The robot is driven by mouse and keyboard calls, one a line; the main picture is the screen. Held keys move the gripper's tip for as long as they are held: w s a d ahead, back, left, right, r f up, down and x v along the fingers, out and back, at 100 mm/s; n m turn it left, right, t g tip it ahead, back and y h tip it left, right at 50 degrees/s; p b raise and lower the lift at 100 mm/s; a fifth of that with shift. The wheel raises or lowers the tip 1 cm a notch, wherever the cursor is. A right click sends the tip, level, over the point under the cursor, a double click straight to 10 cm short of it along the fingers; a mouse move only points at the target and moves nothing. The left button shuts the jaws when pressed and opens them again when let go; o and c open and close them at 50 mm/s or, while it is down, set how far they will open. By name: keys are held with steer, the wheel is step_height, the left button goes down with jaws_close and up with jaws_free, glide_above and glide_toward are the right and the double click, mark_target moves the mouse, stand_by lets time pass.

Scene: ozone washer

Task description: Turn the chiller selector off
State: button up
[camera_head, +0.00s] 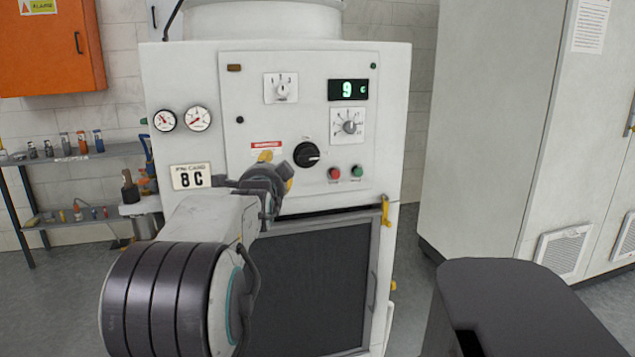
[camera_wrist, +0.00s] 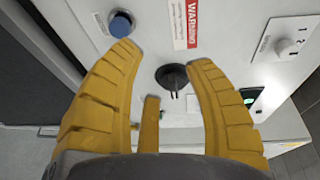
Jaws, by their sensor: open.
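The chiller panel (camera_head: 235,110) is on the white machine in the head view. A large black rotary knob (camera_head: 307,155) with a pale pointer mark sits at its lower middle; the selector's label is too small to read. In the wrist view this black knob (camera_wrist: 172,76) shows between the two yellow fingers, nearer the right one. My gripper (camera_head: 277,170) is open and empty, at the knob's left in the head view. The fingertips (camera_wrist: 164,55) stand apart on either side of the knob in the wrist view. I cannot tell whether either touches it.
A red button (camera_head: 334,173) and a green button (camera_head: 357,171) lie right of the knob. A numbered knob (camera_head: 281,90), a dial (camera_head: 348,126) and a display (camera_head: 348,90) reading 9 are above. A blue button (camera_wrist: 120,22) is near the left finger.

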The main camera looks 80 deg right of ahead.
mark_target(308, 161)
steer(key=s+d+m+g+h+b, duration=0.1)
steer(key=s+d+m+g, duration=0.15)
steer(key=s, duration=0.45)
steer(key=shift+t, duration=0.25)
steer(key=shift+s+d+f, duration=0.1)
steer(key=shift+s+d, duration=0.05)
steer(key=shift+d, duration=3.3)
steer(key=shift+c, duration=0.2)
